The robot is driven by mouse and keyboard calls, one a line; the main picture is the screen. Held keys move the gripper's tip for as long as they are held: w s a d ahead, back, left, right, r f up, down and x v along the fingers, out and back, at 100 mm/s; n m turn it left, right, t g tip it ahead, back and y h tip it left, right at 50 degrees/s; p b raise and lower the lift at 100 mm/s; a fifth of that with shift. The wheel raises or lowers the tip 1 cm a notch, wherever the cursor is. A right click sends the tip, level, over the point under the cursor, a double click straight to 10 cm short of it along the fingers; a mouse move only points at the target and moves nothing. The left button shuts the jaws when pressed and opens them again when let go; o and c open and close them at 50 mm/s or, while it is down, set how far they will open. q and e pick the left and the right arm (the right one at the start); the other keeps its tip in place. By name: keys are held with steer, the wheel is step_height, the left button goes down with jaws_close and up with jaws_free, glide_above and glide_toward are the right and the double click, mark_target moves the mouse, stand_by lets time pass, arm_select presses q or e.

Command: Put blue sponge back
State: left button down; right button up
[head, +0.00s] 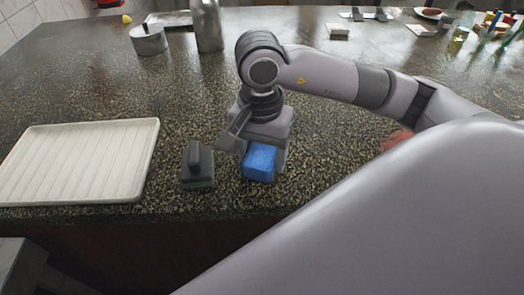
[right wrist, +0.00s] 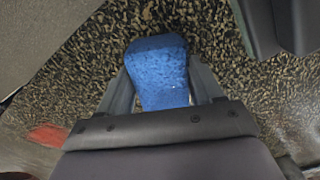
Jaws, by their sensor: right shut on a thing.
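The blue sponge (head: 260,163) is a small block at the front edge of the dark granite counter. My right gripper (head: 256,158) points down over it and is shut on it, one finger on each side. In the right wrist view the sponge (right wrist: 158,72) sits between the two fingers of the gripper (right wrist: 160,90), with the counter behind it. I cannot tell whether the sponge touches the counter. My left gripper is not in view.
A white ribbed tray (head: 150,150) lies further left. A metal pot (head: 148,40) and a steel bottle (head: 207,25) stand at the back. A reddish thing (head: 395,140) is partly hidden behind my right arm.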

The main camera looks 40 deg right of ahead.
mark_target(262, 154)
steer(key=shift+f, duration=0.1)
steer(key=shift+f+b, duration=0.15)
steer(key=shift+b, duration=0.15)
steer(key=o, duration=1)
steer(key=shift+r, duration=0.2)
step_height(262, 154, up, 12)
steer(key=shift+a+r+p, duration=0.1)
steer(key=shift+p, duration=0.6)
steer(key=shift+s, duration=0.1)
